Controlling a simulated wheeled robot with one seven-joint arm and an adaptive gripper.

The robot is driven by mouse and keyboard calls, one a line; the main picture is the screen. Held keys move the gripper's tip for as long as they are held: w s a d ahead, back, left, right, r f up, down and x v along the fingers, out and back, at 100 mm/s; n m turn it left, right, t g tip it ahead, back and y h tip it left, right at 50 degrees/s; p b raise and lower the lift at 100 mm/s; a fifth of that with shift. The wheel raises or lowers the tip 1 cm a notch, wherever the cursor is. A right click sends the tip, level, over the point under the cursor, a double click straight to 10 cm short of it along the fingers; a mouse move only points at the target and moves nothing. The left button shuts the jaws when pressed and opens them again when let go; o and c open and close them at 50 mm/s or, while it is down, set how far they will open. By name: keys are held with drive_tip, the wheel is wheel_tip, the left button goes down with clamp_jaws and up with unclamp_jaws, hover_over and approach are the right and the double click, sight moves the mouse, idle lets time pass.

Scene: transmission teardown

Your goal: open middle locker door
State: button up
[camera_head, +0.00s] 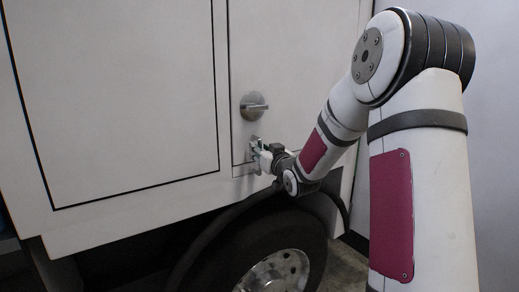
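A white locker panel (290,65) with a round metal knob (254,106) stands right of centre. A wide white panel outlined in black (115,90) fills the left. I cannot tell for sure which one is the middle locker door; both look shut. My gripper (257,152) is just below the knob, at a small metal latch (253,141) near the panel's lower left corner. Its fingers are small and partly merge with the latch, so I cannot tell whether they grip it or only stand close to it.
A dark vehicle tyre with a metal wheel (278,270) and its dark arch sit below the panels, under my gripper. My arm fills the right side. A plain grey wall (498,120) is at the far right. A bit of floor (345,268) shows beside the wheel.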

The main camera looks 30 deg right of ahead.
drive_tip(key=shift+w+d, duration=0.1)
drive_tip(key=shift+w, duration=0.6)
clamp_jaws()
drive_tip(key=shift+r, duration=0.1)
